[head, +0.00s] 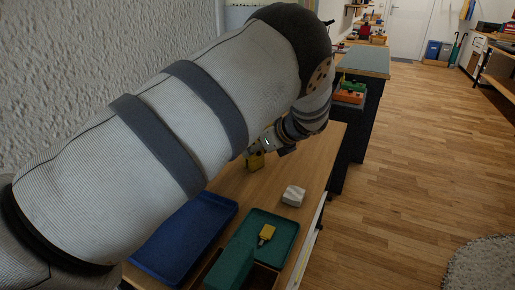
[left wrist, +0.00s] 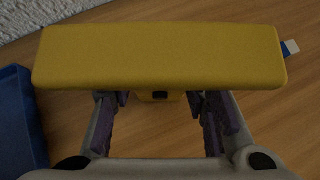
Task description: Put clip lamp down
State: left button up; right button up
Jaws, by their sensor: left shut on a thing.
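The yellow clip lamp (left wrist: 160,55) fills the upper middle of the left wrist view as a wide bar with a smaller yellow part below it. My left gripper (left wrist: 158,105) is shut on that smaller part, with a finger on either side. I cannot tell whether the lamp touches the table. My right gripper is not in view.
A blue tray (head: 190,235) and a green tray (head: 284,228) holding a small yellow and dark item (head: 266,233) lie nearer on the table. A white block (head: 293,195) sits near the right edge. Wood between the lamp and the white block is clear.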

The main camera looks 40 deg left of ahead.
pick_arm(q)
jog(key=o, duration=1)
jog(key=shift+f, duration=0.1)
jog(key=shift+d+r, duration=0.1)
jog(key=shift+r, duration=0.25)
jog(key=v, duration=1.1)
jog(key=shift+d+r+p, duration=0.15)
jog(key=shift+d+p, duration=0.15)
jog(key=shift+p, duration=0.15)
